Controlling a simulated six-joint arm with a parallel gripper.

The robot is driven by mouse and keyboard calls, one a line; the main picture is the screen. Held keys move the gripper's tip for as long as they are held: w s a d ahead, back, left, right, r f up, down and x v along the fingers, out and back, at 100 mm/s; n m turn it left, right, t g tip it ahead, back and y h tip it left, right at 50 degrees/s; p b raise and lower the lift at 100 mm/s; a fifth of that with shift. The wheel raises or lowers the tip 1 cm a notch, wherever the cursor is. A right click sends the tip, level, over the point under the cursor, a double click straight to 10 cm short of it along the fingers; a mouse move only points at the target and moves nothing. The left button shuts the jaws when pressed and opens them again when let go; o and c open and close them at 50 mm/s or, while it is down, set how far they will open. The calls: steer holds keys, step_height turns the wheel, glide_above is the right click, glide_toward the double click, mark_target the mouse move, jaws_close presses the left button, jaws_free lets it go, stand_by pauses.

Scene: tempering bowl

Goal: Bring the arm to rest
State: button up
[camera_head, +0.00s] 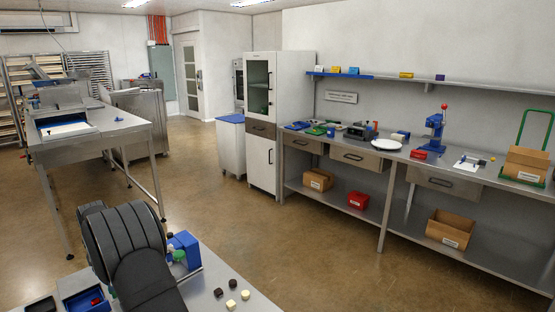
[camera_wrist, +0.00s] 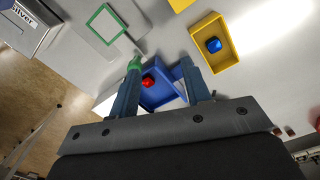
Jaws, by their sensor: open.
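My gripper (camera_wrist: 160,66) is open in the wrist view, its two dark fingers spread apart with nothing held between them. Beyond the fingertips lies a blue tray (camera_wrist: 155,97) with a red piece (camera_wrist: 148,81) in it. The fingers cover parts of the tray. A green piece (camera_wrist: 135,62) shows at the left fingertip; I cannot tell whether it touches. In the head view my dark arm stands over the near bench at the lower left, and the gripper's fingers cannot be made out there.
In the wrist view a yellow tray (camera_wrist: 194,38) holds a blue piece (camera_wrist: 213,45), near a green frame (camera_wrist: 93,20). In the head view, dark and cream cubes (camera_head: 245,295) lie on the near bench (camera_head: 262,303), beside a blue block (camera_head: 188,246). Open floor (camera_head: 215,215) lies beyond.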

steer(key=a+f+n, duration=0.1)
steer(key=a+n, duration=0.4)
steer(key=shift+w+a+f, duration=0.3)
steer(key=shift+a, duration=0.1)
steer(key=shift+c, duration=0.4)
stand_by(1.0)
